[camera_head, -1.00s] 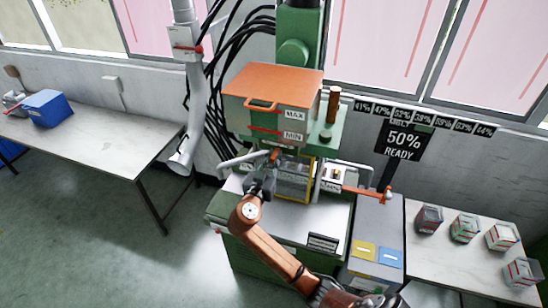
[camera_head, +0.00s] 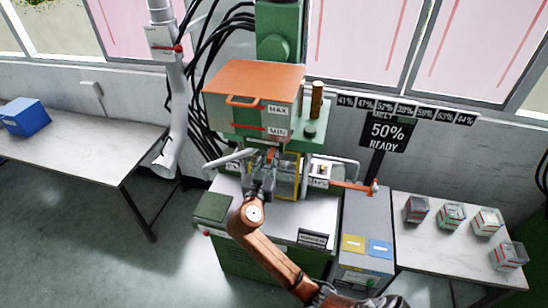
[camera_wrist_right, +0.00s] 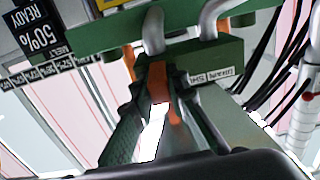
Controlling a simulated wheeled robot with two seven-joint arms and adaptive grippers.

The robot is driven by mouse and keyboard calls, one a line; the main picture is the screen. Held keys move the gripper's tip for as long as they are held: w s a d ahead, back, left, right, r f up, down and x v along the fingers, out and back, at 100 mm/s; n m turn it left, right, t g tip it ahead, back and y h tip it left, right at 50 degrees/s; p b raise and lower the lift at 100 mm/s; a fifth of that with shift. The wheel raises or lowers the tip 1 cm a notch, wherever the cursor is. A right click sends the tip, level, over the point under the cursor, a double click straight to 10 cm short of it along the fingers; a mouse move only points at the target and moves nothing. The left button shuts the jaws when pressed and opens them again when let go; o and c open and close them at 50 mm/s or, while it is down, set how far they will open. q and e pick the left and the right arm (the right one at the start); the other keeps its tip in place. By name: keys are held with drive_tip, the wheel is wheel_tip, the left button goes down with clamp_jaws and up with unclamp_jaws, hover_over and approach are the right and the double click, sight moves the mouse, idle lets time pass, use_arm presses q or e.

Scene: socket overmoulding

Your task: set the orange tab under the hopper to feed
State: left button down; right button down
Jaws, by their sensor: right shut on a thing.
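The hopper (camera_head: 233,111) is a box with an orange lid and MAX and MIN marks, on the green machine. The orange tab (camera_wrist_right: 159,84) is under it, between the fingertips in the right wrist view. My right gripper (camera_head: 267,162) reaches up in front of the machine below the hopper. In the right wrist view its fingers (camera_wrist_right: 160,92) are shut on the tab. Small labels on the green block (camera_wrist_right: 205,62) beside the tab appear upside down; one seems to read DRAIN. The tab is mostly hidden by the gripper in the head view. My left gripper is not in view.
A sign (camera_head: 387,133) reads 50% READY. An orange-handled lever (camera_head: 352,186) sticks out at the machine's right. Several small boxes stand on the right table (camera_head: 432,237). A blue box (camera_head: 25,117) stands on the left table (camera_head: 95,145). A white duct (camera_head: 172,110) hangs left of the hopper.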

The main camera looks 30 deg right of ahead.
drive_tip(key=shift+d, duration=0.1)
drive_tip(key=shift+s, duration=0.1)
drive_tip(key=c, duration=2.2)
unclamp_jaws()
drive_tip(key=shift+d, duration=0.1)
drive_tip(key=o, duration=0.3)
drive_tip(key=shift+s, duration=0.1)
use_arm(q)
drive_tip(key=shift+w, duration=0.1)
use_arm(e)
drive_tip(key=v, duration=1.2)
